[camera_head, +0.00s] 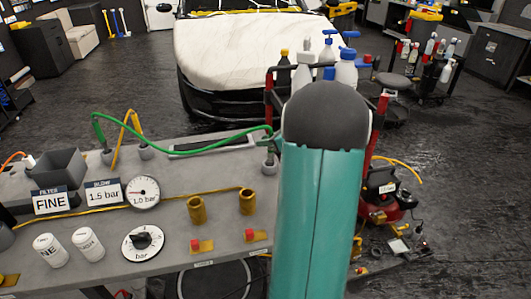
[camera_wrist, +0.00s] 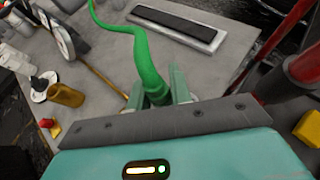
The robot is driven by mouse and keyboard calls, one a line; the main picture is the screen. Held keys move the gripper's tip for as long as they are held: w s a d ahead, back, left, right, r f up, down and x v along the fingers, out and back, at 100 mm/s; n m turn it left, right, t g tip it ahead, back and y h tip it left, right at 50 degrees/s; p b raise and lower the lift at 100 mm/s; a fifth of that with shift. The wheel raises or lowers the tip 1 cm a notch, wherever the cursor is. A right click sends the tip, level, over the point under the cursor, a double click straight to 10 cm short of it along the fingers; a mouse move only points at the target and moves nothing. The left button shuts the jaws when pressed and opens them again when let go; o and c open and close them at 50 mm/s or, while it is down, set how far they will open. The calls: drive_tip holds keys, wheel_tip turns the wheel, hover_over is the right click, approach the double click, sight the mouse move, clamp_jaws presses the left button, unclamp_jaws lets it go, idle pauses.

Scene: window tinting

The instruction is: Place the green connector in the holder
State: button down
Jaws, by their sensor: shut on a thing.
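The green connector (camera_wrist: 155,92) sits between the two pale green fingers of my gripper (camera_wrist: 158,88) in the wrist view, and the gripper is shut on it. A green hose (camera_head: 190,152) runs from it across the bench to a green upright piece (camera_head: 98,130) in a grey cup at the left. A grey cup-shaped holder (camera_head: 269,163) stands on the bench just left of my arm, close below the hose's right end. I cannot tell whether the connector's lower end is inside it.
The grey bench (camera_head: 175,190) holds gauges, labels, two brass cylinders (camera_head: 196,209) and white canisters (camera_head: 50,249). A yellow hose end (camera_head: 134,125) stands near another grey cup (camera_head: 146,152). A red-posted bottle rack (camera_head: 375,130) is right of my arm.

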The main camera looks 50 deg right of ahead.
drive_tip(key=shift+w+d+f, duration=0.4)
drive_tip(key=shift+w+f, duration=0.05)
drive_tip(key=shift+f, duration=0.75)
drive_tip(key=shift+w+d+f, duration=0.4)
drive_tip(key=shift+f, duration=0.8)
drive_tip(key=shift+w+d+f, duration=0.4)
drive_tip(key=shift+w+f, duration=0.05)
drive_tip(key=shift+f, duration=0.75)
drive_tip(key=shift+f, duration=0.1)
drive_tip(key=c, duration=1.3)
unclamp_jaws()
drive_tip(key=shift+o, duration=0.2)
